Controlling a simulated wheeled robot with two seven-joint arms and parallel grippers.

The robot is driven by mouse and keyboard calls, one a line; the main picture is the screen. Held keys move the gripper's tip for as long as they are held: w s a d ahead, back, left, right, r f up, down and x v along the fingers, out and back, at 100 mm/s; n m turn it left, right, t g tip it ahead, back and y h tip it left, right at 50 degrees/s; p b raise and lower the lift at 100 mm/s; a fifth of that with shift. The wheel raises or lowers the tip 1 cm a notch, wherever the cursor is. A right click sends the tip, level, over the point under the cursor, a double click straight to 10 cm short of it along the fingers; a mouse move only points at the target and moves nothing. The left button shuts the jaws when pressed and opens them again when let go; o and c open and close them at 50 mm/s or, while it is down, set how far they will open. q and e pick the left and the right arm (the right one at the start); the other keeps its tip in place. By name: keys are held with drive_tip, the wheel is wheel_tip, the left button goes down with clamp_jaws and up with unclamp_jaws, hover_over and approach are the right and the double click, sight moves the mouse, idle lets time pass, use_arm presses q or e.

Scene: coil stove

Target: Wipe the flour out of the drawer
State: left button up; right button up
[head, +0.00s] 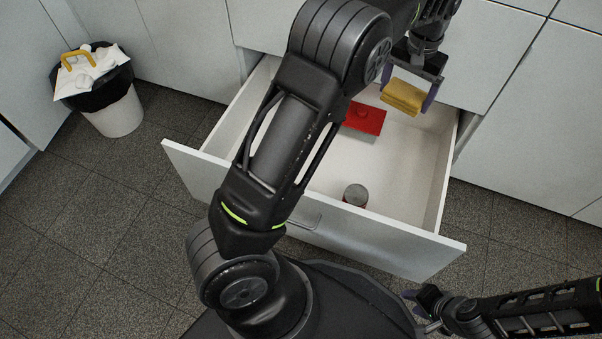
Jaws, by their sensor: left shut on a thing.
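My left gripper (408,92) is shut on a yellow sponge (403,97) and holds it over the back right part of the open drawer (447,180). The drawer is white inside. I cannot pick out flour against its pale floor. My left arm crosses the view and hides the drawer's left part. My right gripper (425,310) is low at the right, outside the drawer in front; its jaw opening is unclear.
A white bin (117,117) with a black liner stands at the far left, with crumpled white and yellow rubbish at its top. Pale cabinet fronts (490,60) rise behind the drawer. The dark tiled floor (100,230) is clear at left.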

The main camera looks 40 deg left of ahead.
use_arm(q)
drive_tip(key=s+a+f+n, duration=0.3)
drive_tip(key=s+a+f, duration=0.15)
drive_tip(key=f, duration=0.45)
drive_tip(key=s+a+f+n, duration=0.3)
drive_tip(key=a+f, duration=0.2)
drive_tip(key=f, duration=0.4)
drive_tip(key=s+a+f+n+p, duration=0.1)
drive_tip(key=s+a+f+n, duration=0.4)
drive_tip(key=s+f, duration=0.5)
drive_tip(key=shift+s+a+f+n, duration=0.4)
drive_tip(key=shift+s+n, duration=0.3)
drive_tip(key=shift+s, duration=0.5)
drive_tip(key=shift+f, duration=0.1)
